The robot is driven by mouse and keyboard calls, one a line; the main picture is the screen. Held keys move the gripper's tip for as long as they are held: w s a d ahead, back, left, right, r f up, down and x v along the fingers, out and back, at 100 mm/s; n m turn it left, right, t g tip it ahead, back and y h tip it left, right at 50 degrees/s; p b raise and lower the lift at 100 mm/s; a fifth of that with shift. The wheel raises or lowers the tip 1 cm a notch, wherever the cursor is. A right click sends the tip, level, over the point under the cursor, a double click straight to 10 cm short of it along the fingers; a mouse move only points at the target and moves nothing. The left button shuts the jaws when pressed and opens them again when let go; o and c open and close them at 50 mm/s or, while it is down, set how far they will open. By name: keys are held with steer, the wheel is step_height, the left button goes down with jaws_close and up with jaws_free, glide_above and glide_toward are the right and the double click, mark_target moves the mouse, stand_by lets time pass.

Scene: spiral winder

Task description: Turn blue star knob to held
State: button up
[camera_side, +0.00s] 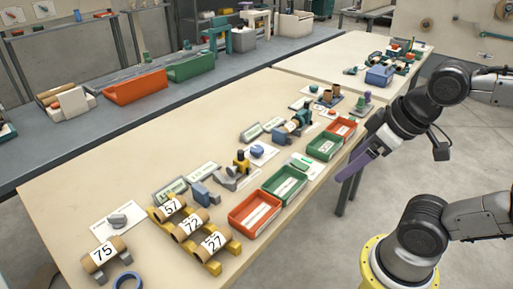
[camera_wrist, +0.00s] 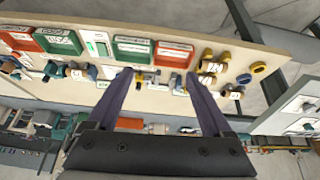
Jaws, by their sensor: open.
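A small blue knob (camera_side: 257,151) sits on a white card on the beige table in the side view, just behind the green and orange bins. Any marks on the card are too small to read. In the wrist view I cannot clearly make out the knob; it lies near or behind the left finger. My gripper (camera_side: 355,168) hangs off the table's right side in the side view, well apart from the knob. Its two long purple fingers (camera_wrist: 158,76) are spread wide in the wrist view, with nothing held between them.
An orange bin (camera_side: 255,212) and a green bin (camera_side: 284,184) line the table's near edge, with more bins beyond. Numbered rolls (camera_side: 190,225) sit on a yellow rack at the front. A black and yellow device (camera_side: 241,161) stands left of the knob. The table's left side (camera_side: 130,185) is mostly bare.

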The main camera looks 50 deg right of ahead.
steer(key=w+d+r+n+h, duration=0.2)
steer(key=w+d+r+n, duration=0.1)
steer(key=w+r+n, duration=0.6)
steer(key=n+g+h, duration=0.2)
steer(key=n+g, duration=0.4)
steer(key=n, duration=0.3)
glide_above(257, 148)
steer(key=a, duration=0.6)
step_height(257, 148, down, 18)
steer(key=shift+h, duration=0.3)
steer(key=x, duration=1.3)
steer(key=shift+w+d+f, duration=0.15)
steer(key=shift+w+f, duration=0.15)
steer(key=shift+f, duration=0.05)
